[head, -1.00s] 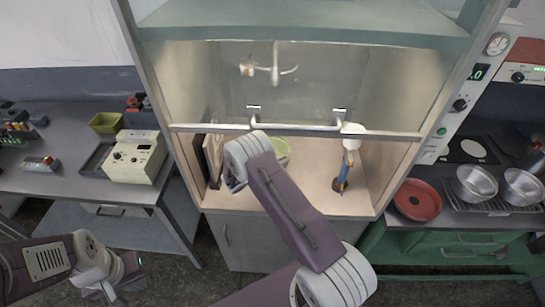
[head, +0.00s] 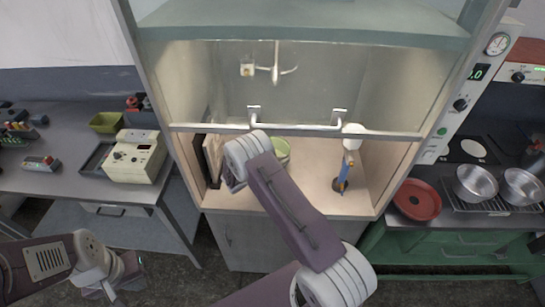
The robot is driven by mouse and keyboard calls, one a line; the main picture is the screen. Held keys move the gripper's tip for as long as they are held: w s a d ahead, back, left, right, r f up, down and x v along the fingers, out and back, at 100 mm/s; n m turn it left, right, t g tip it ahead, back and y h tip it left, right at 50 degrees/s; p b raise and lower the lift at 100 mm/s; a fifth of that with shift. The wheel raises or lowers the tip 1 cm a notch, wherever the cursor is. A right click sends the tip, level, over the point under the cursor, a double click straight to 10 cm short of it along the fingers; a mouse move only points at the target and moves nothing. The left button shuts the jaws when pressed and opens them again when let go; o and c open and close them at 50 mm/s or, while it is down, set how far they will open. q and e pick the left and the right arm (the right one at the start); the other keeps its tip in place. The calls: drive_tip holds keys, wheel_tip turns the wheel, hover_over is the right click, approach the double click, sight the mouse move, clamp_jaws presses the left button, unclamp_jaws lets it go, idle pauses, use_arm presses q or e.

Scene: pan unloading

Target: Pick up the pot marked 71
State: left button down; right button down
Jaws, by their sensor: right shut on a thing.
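A light green pot (head: 282,149) stands inside the glass-fronted cabinet, largely covered by my right arm. No number can be read on it. My right gripper is at the wrist end of that arm, beside the pot; its fingers are hidden behind the white wrist joints. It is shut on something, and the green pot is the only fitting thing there. Two metal pots (head: 476,183) (head: 521,187) stand on a rack at the right, apart from both grippers; no marking is readable. My left gripper (head: 118,283) is low at the left, over the floor, its jaws unclear.
The cabinet's raised sash bar (head: 300,129) crosses above my right arm. A blue stand with a white top (head: 347,166) is inside, at right. A red round dish (head: 417,199) lies beside the rack. A cream instrument (head: 135,157) and green bin (head: 105,122) occupy the left table.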

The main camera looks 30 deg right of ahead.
idle(0.6)
drive_tip(key=shift+w+r, duration=0.1)
drive_tip(key=shift+r, duration=0.3)
wheel_tip(320, 180, up, 9)
drive_tip(key=b, duration=0.2)
